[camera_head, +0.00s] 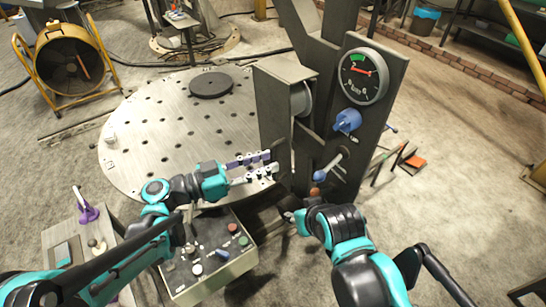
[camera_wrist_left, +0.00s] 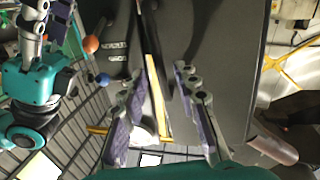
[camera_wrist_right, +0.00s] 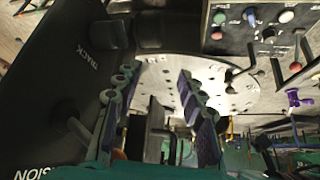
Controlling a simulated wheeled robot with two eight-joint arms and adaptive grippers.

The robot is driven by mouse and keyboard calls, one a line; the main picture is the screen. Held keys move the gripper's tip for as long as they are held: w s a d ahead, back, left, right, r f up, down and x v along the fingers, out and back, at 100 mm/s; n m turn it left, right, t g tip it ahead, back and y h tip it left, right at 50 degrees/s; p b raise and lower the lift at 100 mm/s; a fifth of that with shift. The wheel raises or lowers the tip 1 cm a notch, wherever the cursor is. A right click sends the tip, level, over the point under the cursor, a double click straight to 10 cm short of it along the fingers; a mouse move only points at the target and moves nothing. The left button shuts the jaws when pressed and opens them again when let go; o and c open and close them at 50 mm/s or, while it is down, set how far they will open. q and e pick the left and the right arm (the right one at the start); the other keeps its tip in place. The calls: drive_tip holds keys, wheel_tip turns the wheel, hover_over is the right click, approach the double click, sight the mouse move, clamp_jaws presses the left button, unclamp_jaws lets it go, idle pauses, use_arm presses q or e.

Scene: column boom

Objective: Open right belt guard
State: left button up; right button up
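A grey metal box-like cover, which looks like the belt guard (camera_head: 272,115), is fixed to the left side of the upright column, with a pale roller (camera_head: 301,98) at its right edge. My left gripper (camera_head: 274,164) is at the lower part of this cover, fingers spread and pointing right. Its open fingers also show in the left wrist view (camera_wrist_left: 160,90), beside a large dark grey panel (camera_wrist_left: 215,55); I cannot tell whether they touch it. My right gripper is low at the column's foot, its fingers largely hidden in the head view. The right wrist view shows them open and empty (camera_wrist_right: 155,85).
The column carries a gauge (camera_head: 363,76), a blue knob (camera_head: 347,121) and levers with blue and orange balls (camera_head: 315,192). A round perforated table (camera_head: 150,130) lies left, a control box (camera_head: 215,262) in front. A yellow fan (camera_head: 70,60) stands back left.

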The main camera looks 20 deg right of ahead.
use_arm(q)
drive_tip(key=shift+w+d, duration=0.15)
drive_tip(key=shift+d, duration=0.55)
drive_tip(key=shift+w+d, duration=0.15)
drive_tip(key=shift+d, duration=0.55)
clamp_jaws()
